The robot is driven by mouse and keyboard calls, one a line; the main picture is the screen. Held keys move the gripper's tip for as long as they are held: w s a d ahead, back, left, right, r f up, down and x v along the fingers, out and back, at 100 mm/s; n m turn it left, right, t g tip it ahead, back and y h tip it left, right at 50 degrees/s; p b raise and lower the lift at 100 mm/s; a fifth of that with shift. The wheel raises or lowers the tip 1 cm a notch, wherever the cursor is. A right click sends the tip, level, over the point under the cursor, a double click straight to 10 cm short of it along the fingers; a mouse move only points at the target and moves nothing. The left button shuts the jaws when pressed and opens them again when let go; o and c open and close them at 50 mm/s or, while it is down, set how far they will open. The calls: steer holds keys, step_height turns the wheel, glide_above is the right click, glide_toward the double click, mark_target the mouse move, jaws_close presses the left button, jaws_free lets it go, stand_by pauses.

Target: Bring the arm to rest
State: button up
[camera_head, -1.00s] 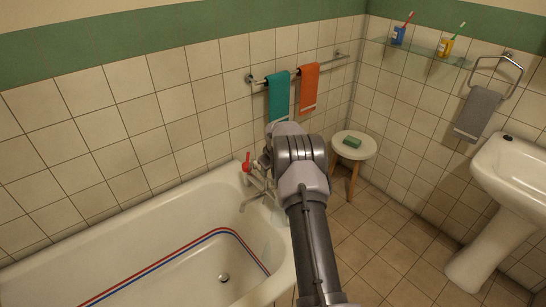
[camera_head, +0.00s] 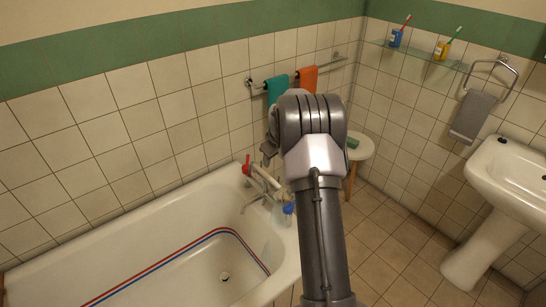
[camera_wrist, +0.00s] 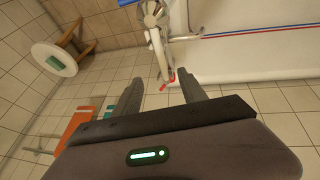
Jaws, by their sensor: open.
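My arm rises in the middle of the camera_head view, its thick grey elbow held over the bathtub's right end. My gripper is mostly hidden behind the arm there. In the wrist view my gripper (camera_wrist: 160,92) has its two dark fingers apart, with nothing held between them. The tap's red lever (camera_wrist: 168,80) shows beyond the fingertips. It cannot be told how far off it is.
Teal (camera_head: 276,88) and orange (camera_head: 307,78) towels, a stool (camera_head: 362,150) and a washbasin (camera_head: 515,180) surround the arm. Floor is clear at right.

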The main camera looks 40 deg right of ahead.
steer(key=s+a+r+m+y, duration=0.1)
steer(key=s+a+r, duration=0.2)
steer(key=a+r, duration=0.65)
steer(key=s+a+r+m, duration=0.1)
steer(key=s+a+r, duration=0.1)
steer(key=a+r, duration=0.7)
steer(key=s+a+r+t+y, duration=0.1)
steer(key=s+a+r, duration=0.4)
steer(key=s+a, duration=0.7)
steer(key=s+a+f+m+y, duration=0.1)
steer(key=s+a, duration=0.4)
steer(key=s, duration=0.2)
steer(key=s+a+f+m+y, duration=0.1)
steer(key=s+a, duration=0.4)
steer(key=s, duration=0.3)
steer(key=shift+s+f+m, duration=0.3)
steer(key=shift+f, duration=0.05)
